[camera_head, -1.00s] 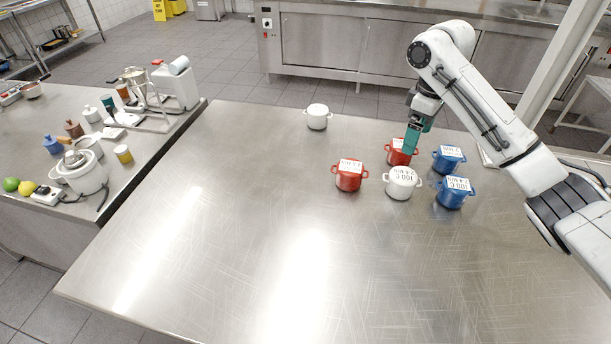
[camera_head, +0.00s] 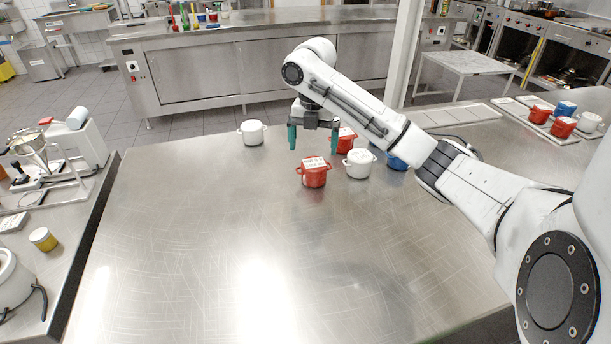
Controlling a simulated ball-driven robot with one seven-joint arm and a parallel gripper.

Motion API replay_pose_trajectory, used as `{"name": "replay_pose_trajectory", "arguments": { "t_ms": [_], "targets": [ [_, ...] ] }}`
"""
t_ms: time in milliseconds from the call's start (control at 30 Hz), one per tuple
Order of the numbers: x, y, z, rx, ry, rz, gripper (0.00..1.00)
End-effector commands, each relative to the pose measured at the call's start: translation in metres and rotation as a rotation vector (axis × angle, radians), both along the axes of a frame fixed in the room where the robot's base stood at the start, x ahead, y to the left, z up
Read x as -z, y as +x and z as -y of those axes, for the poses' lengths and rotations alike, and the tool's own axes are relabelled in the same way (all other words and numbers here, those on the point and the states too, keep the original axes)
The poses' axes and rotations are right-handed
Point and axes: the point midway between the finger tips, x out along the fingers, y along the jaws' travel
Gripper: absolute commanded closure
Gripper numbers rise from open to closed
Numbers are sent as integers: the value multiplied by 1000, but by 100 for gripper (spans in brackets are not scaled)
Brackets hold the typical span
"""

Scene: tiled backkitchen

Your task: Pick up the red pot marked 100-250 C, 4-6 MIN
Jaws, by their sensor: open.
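Two red pots with white labels on their lids stand on the steel table. The front red pot (camera_head: 313,175) is in plain view. The rear red pot (camera_head: 348,143) is partly covered by my arm and gripper. The print on both labels is too small to read here, so I cannot tell which says 100-250 C, 4-6 MIN. My gripper (camera_head: 313,147) is open, with its two teal fingers pointing down and apart. It appears just above and slightly behind the front red pot, with nothing between the fingers.
A labelled white pot (camera_head: 358,165) stands right of the front red pot. A blue pot (camera_head: 396,163) is partly hidden by my arm. A white pot (camera_head: 252,133) stands alone at back left. More pots, including a red one (camera_head: 562,128), stand at far right. The table's front is clear.

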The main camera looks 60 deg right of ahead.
Motion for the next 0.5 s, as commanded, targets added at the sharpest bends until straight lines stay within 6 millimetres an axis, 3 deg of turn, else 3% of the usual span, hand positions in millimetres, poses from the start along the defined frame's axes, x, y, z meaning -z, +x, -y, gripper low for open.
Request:
{"name": "replay_pose_trajectory", "arguments": {
  "t_ms": [100, 500],
  "targets": [
    [20, 0, 0, 2, 3, -1, 0],
    [55, -2, 3, 3, 2, -2, 0]
  ]
}}
